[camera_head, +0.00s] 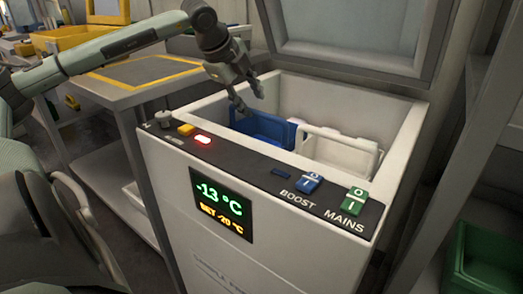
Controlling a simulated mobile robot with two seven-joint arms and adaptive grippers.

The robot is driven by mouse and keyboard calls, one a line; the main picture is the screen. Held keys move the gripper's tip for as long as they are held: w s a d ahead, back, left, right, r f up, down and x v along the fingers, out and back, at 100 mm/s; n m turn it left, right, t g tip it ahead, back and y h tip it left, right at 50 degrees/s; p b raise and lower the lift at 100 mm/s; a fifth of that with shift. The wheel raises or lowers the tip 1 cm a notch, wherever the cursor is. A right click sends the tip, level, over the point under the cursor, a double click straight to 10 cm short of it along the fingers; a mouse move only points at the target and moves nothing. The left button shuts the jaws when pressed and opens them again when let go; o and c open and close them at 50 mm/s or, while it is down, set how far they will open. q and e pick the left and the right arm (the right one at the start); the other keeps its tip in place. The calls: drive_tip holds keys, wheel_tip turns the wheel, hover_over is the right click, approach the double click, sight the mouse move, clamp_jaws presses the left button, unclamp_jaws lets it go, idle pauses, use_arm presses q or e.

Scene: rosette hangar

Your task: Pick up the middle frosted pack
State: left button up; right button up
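An open chest freezer (390,140) stands in front of me. Inside it, a blue pack or container (264,128) is at the left and a white one (340,150) is to its right. Their lower parts are hidden by the freezer's front wall. I cannot tell frost on either, nor which is the middle pack. My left gripper (248,102) reaches in from the left, pointing down over the freezer's left end, just above the blue item. Its fingers are apart with nothing seen between them. Contact with the blue item cannot be made out. My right gripper is out of view.
The raised lid (350,30) is behind the opening. The front panel has a lit red lamp (203,139), switches marked BOOST and MAINS, and a display (222,209) reading -13 °C. A metal table (120,97) is at left, a green crate (485,265) at lower right.

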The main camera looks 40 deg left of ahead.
sight(256, 111)
use_arm(q)
drive_tip(key=shift+w+a+f, duration=0.15)
drive_tip(key=shift+w+f, duration=0.1)
drive_tip(key=shift+f, duration=0.3)
drive_tip(key=x, duration=0.3)
drive_tip(key=shift+s+a+f, duration=0.1)
drive_tip(key=shift+a+f, duration=0.1)
drive_tip(key=shift+w+f, duration=0.45)
drive_tip(key=shift+f, duration=0.05)
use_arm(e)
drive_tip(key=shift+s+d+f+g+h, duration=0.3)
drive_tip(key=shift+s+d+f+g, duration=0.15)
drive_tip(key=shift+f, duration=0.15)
use_arm(q)
drive_tip(key=shift+c, duration=0.6)
clamp_jaws()
drive_tip(key=shift+r, duration=0.1)
